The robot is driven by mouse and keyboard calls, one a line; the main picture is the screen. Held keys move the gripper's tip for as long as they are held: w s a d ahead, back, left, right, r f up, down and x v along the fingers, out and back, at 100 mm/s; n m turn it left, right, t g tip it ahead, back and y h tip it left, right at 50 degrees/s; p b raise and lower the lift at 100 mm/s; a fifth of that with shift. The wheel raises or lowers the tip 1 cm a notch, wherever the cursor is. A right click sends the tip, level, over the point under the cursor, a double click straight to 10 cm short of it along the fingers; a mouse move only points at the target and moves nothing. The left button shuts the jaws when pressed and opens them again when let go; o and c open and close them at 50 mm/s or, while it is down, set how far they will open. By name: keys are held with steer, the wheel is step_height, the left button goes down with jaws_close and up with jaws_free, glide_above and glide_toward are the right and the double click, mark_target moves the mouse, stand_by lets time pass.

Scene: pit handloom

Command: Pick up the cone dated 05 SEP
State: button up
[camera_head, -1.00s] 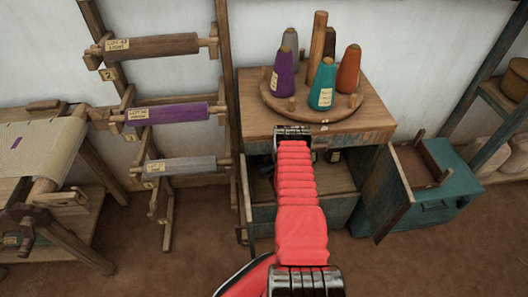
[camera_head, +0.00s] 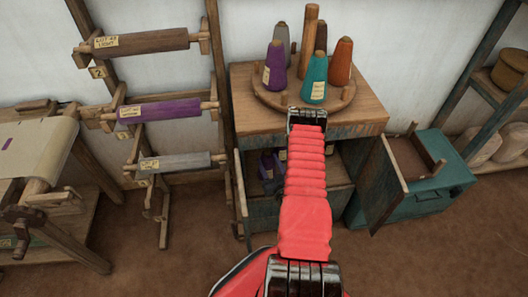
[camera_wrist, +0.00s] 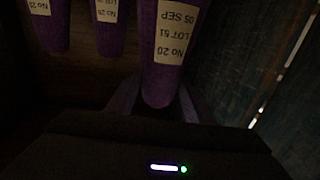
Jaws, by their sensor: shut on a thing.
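In the wrist view, a purple cone (camera_wrist: 172,80) has a cream label (camera_wrist: 178,30) reading No 20, LOT 51, 05 SEP. My gripper (camera_wrist: 156,106) is shut on this cone near its narrow end, with a finger on each side. In the head view my arm hides the gripper and the held cone. Purple cones (camera_head: 267,163) show dimly inside the open cabinet (camera_head: 262,212).
A round peg stand (camera_head: 272,100) on the cabinet top holds several cones, including purple, teal and orange ones. The cabinet door (camera_head: 383,188) hangs open at right, near a teal chest (camera_head: 440,178). A roller rack (camera_head: 160,110) stands at left. Dark walls close in around the gripper.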

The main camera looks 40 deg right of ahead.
steer(key=shift+v, duration=1.85)
